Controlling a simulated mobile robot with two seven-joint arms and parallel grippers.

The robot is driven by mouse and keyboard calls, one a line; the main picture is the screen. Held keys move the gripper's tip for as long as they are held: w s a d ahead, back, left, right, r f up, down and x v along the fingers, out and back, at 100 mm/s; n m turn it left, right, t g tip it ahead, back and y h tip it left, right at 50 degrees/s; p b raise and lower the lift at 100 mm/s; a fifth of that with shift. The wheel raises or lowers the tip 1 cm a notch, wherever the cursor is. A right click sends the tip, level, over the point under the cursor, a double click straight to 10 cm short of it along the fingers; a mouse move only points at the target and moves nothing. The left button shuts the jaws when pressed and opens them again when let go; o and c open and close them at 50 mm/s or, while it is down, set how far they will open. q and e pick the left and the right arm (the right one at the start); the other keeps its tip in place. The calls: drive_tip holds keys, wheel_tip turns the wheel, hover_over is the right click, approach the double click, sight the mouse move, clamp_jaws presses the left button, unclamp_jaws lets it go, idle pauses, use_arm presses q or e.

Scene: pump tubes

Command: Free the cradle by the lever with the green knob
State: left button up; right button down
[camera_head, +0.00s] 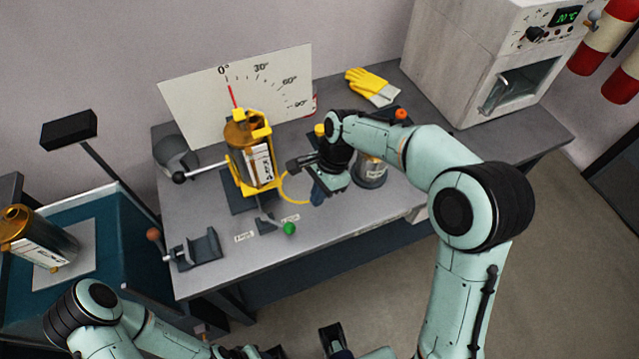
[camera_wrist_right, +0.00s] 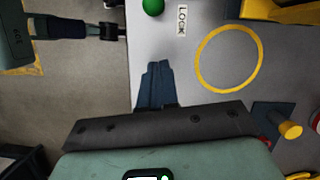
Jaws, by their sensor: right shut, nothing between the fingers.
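The yellow cradle (camera_head: 243,181) stands on the bench and holds an amber and silver cylinder (camera_head: 240,135) upright. The lever's green knob (camera_head: 289,229) is at the bench's front edge, beside the LOCK label (camera_wrist_right: 182,20). The knob also shows at the top of the right wrist view (camera_wrist_right: 153,6). My right gripper (camera_head: 318,194) is shut and empty, above the bench to the right of the cradle. Its fingers (camera_wrist_right: 157,84) are apart from the knob. My left arm is at the bottom of the head view; its gripper's jaws are not clear.
A yellow ring (camera_wrist_right: 228,58) lies flat on the bench by my right fingers. Behind the cradle is an angle board (camera_head: 200,105), with a red pointer near 0°. A black-handled lever (camera_head: 179,177) sticks out left.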

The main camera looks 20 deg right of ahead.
sight(278, 224)
drive_tip(key=x, duration=0.4)
drive_tip(key=shift+s+a+f, duration=0.1)
drive_tip(key=shift+a+f, duration=0.05)
drive_tip(key=shift+a, duration=0.45)
drive_tip(key=shift+s+a+f, duration=0.1)
drive_tip(key=shift+a+f, duration=0.05)
drive_tip(key=shift+a, duration=0.4)
drive_tip(key=shift+s+a+f, duration=0.1)
drive_tip(key=shift+s+a, duration=0.05)
drive_tip(key=shift+a, duration=0.6)
